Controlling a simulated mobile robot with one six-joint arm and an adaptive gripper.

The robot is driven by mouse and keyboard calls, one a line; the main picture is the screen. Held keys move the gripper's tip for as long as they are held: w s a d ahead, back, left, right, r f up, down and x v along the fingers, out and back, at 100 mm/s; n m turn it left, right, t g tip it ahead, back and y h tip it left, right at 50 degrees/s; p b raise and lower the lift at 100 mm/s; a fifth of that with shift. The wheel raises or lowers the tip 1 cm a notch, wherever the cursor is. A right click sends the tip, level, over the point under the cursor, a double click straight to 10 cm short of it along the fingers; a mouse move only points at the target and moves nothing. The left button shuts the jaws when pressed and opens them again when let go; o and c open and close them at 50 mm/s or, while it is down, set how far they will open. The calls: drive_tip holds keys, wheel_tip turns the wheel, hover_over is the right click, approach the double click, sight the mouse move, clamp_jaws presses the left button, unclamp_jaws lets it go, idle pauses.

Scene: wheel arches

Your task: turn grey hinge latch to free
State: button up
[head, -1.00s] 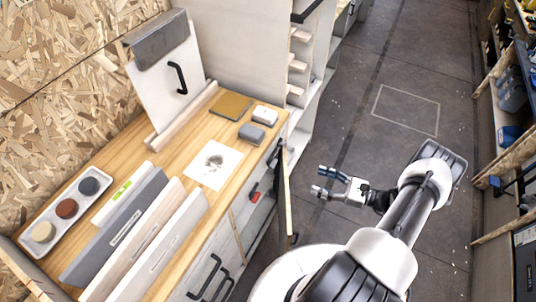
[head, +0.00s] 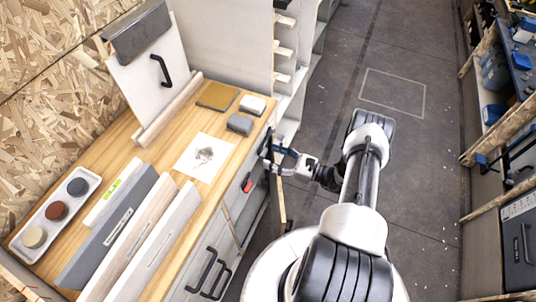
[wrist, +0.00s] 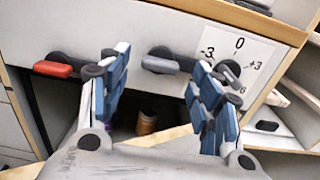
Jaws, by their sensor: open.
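The grey hinge latch (wrist: 160,65) is on the pale cabinet front in the wrist view. My gripper (wrist: 158,75) is open, with one blue finger on each side of the latch in that view. Contact with the latch cannot be told. In the head view my gripper (head: 271,153) is at the cabinet's front, near its right end, and hides the grey latch.
A red-handled latch (wrist: 52,69) is left of the grey one; it also shows in the head view (head: 247,184). A numbered dial (wrist: 230,72) is close to the right finger. Below are a dark opening with a brown cylinder (wrist: 147,122) and an open door panel (head: 280,203).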

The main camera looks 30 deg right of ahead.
drive_tip(key=shift+x, duration=1.4)
drive_tip(key=shift+c, duration=0.3)
clamp_jaws()
